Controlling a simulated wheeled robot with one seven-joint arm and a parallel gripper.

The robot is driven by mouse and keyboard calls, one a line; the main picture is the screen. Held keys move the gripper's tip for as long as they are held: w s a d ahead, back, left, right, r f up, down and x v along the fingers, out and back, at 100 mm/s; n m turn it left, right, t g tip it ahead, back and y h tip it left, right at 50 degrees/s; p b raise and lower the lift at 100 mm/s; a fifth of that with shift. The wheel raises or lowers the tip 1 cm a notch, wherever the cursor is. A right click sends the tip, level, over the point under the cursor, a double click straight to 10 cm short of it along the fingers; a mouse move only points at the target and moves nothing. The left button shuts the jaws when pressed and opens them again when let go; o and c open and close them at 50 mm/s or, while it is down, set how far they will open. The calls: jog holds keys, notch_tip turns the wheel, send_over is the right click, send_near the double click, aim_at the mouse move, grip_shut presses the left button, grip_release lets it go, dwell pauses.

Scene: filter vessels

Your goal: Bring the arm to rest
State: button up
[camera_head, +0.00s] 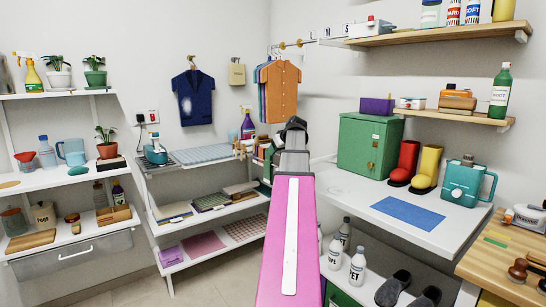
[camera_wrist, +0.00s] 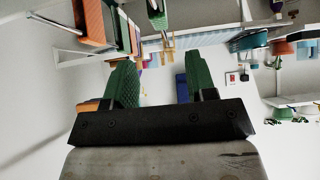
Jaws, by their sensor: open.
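My pink arm reaches up and forward through the middle of the head view, in front of the back corner of the room. My gripper (camera_head: 294,130) is at its far end, small and dark, and its fingers are hard to make out there. In the wrist view my gripper (camera_wrist: 158,65) shows two green-padded fingers set well apart. Nothing is held between them. The wrist view is strongly turned, with shelves and hanging things beyond the fingers. I see no contact between the fingers and anything.
A white worktop (camera_head: 425,222) at right carries a green cabinet (camera_head: 369,146), red and yellow boots and a teal jug (camera_head: 463,182). Shelves (camera_head: 65,177) stand at left. Open floor (camera_head: 125,293) shows at lower left.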

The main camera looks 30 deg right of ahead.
jog(key=shift+v, duration=1)
jog(key=s+a+f+g+y, duration=0.1)
jog(key=a+f+g, duration=0.4)
jog(key=a+f, duration=2.1)
jog(key=s+a+f+g+h, duration=0.1)
jog(key=s+a+f+g, duration=0.3)
jog(key=s+a+f, duration=1.1)
jog(key=a+f, duration=0.4)
jog(key=shift+s+m+h, duration=0.25)
jog(key=shift+m+h, duration=0.05)
jog(key=shift+m, duration=0.1)
